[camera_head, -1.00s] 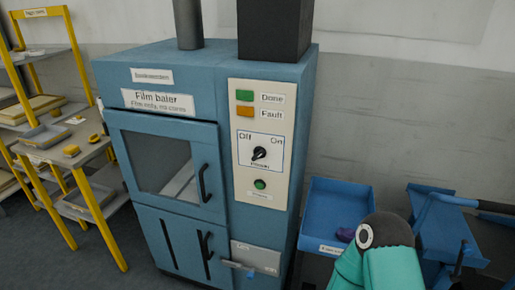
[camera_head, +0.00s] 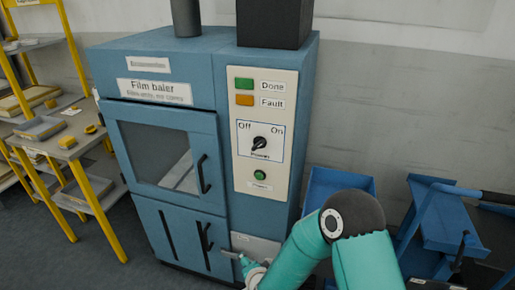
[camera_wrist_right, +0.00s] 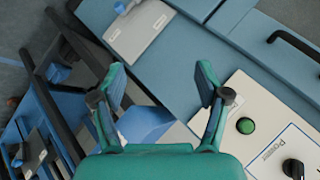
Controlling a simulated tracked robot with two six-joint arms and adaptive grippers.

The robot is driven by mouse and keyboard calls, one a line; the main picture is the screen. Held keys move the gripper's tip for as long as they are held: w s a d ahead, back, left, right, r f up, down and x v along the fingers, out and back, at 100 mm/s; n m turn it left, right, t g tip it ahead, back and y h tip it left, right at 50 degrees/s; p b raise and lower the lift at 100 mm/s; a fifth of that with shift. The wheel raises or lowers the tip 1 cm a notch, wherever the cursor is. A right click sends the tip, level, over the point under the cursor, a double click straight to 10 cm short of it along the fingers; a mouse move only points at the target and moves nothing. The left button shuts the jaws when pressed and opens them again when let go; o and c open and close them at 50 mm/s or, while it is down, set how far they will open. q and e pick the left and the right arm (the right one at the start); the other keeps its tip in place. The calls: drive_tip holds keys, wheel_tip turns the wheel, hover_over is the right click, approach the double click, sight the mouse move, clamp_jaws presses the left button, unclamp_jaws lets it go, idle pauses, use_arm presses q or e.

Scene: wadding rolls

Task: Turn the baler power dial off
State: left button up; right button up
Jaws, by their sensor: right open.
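The power dial (camera_head: 260,143) is a black knob on a white plate on the baler's cream control panel (camera_head: 246,189), between the words Off and On. The knob looks slanted toward the On side, but its pointer is small. In the right wrist view the dial (camera_wrist_right: 293,168) is at the lower right corner, partly cut off. My right gripper (camera_wrist_right: 160,85) is open and empty, with both teal fingers apart. In the head view my right gripper (camera_head: 248,266) is low before the baler front, below the panel and away from the dial. My left gripper is not in view.
The blue film baler (camera_head: 175,215) has a windowed door with a black handle (camera_head: 203,175). A green button (camera_head: 260,175) sits below the dial. Blue bins (camera_head: 335,184) and a blue cart (camera_head: 445,215) stand right; a yellow shelf rack (camera_head: 75,200) stands left.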

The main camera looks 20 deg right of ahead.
drive_tip(key=w+r+m+t+h, duration=0.2)
drive_tip(key=w+r+m+t, duration=0.1)
drive_tip(key=w+r+m, duration=0.4)
drive_tip(key=m+t+h, duration=0.3)
drive_tip(key=m+h, duration=0.5)
drive_tip(key=m, duration=0.6)
approach(257, 147)
drive_tip(key=p+x, duration=0.5)
drive_tip(key=x, duration=0.5)
drive_tip(key=shift+w+d, duration=0.1)
drive_tip(key=shift+w, duration=0.25)
drive_tip(key=c, duration=1.2)
drive_tip(key=shift+o, duration=0.2)
drive_tip(key=shift+d, duration=0.1)
drive_tip(key=shift+f+n, duration=0.1)
drive_tip(key=shift+n, duration=0.2)
